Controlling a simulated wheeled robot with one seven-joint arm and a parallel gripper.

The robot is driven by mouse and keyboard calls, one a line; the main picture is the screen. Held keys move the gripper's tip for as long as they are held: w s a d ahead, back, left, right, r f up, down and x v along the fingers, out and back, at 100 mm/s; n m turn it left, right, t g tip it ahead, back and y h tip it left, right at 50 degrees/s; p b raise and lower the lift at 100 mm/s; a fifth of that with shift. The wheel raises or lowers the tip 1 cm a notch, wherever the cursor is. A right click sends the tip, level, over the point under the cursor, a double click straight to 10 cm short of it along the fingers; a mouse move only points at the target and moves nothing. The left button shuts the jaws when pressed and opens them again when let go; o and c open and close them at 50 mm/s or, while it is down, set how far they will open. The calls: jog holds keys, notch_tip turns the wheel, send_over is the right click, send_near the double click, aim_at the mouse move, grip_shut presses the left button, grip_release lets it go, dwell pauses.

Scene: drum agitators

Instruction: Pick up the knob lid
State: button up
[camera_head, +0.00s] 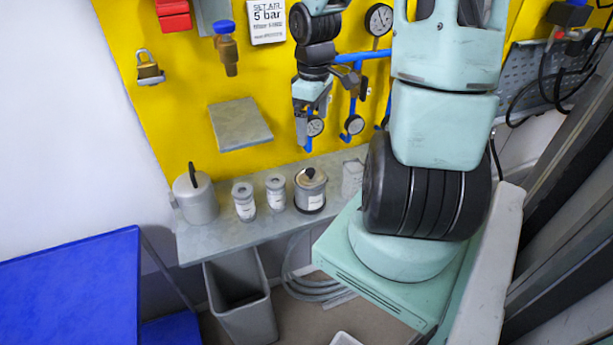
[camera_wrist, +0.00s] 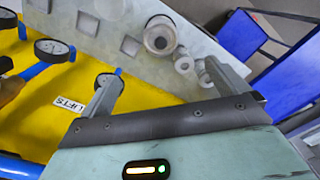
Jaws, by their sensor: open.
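The knob lid (camera_head: 311,176) has a pale top and a dark knob, and it sits on a grey labelled pot (camera_head: 310,197) on the grey shelf. In the wrist view, the round lid (camera_wrist: 160,36) shows near the top middle, beyond the fingertips. My gripper (camera_head: 311,130) hangs above and behind the pot, close to the yellow panel, apart from the lid. In the wrist view my gripper (camera_wrist: 165,85) has its two fingers spread wide with nothing between them.
Two small jars (camera_head: 244,201) and a grey canister (camera_head: 196,199) with a dark handle stand left of the pot. A pale block (camera_head: 352,178) stands to its right. Gauges (camera_head: 314,126) and blue pipes line the yellow panel near my gripper. A grey bin (camera_head: 241,308) stands below.

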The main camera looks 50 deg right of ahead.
jog(key=b, duration=0.2)
send_near(311, 170)
notch_tip(311, 170, down, 5)
jog(key=shift+s+f, duration=0.1)
jog(key=shift+s, duration=0.05)
jog(key=f, duration=0.5)
jog(key=shift+w, duration=0.2)
jog(key=shift+c, duration=0.3)
jog(key=c, duration=1.1)
jog(key=shift+o, duration=0.2)
